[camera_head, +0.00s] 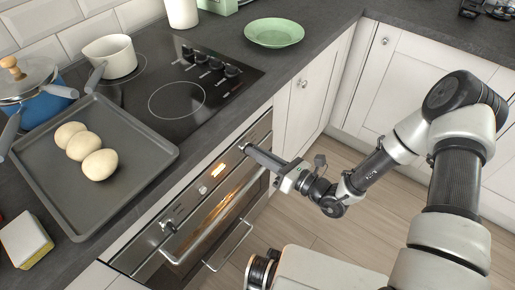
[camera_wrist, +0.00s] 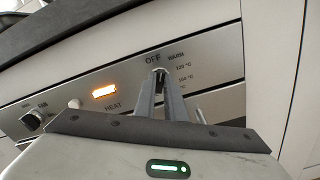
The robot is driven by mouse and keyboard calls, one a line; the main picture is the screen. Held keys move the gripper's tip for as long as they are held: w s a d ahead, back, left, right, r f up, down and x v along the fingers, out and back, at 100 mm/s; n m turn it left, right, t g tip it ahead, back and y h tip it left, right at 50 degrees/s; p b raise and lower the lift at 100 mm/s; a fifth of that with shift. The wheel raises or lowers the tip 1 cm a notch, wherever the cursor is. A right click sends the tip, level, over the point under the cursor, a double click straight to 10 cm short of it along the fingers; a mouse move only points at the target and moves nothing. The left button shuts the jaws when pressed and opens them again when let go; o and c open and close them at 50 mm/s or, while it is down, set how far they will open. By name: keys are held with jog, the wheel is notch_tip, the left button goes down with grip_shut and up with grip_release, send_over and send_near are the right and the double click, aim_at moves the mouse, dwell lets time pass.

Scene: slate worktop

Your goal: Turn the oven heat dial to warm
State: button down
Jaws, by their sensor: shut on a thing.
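The oven (camera_head: 213,205) is set under the worktop, with a steel control panel (camera_wrist: 215,62) along its top. My gripper (camera_head: 246,148) reaches the panel's right end, and its fingertips (camera_wrist: 160,76) are shut on the heat dial (camera_wrist: 158,71). The fingers hide most of the dial, so its pointer setting cannot be read. Printed marks show around it: OFF above, then WARM and temperature marks down the right. HEAT is printed to its lower left, and an orange display (camera_wrist: 104,91) is lit.
A second knob (camera_wrist: 33,119) is at the panel's left. The oven door handle (camera_head: 228,246) sticks out below. On the worktop are a baking tray (camera_head: 150,150) with bread rolls (camera_head: 82,147), a white saucepan (camera_head: 112,55), a blue pot (camera_head: 45,105) and a green plate (camera_head: 274,33).

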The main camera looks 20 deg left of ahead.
jog(key=shift+m+p, duration=0.65)
jog(key=shift+m, duration=0.55)
jog(key=shift+d+f, duration=0.1)
jog(key=shift+f, duration=0.05)
jog(key=c, duration=1.8)
grip_release()
jog(key=p+v, duration=0.1)
jog(key=v, duration=1.6)
jog(key=shift+s+d+p, duration=0.1)
jog(key=shift+d+p, duration=0.1)
jog(key=shift+p, duration=0.2)
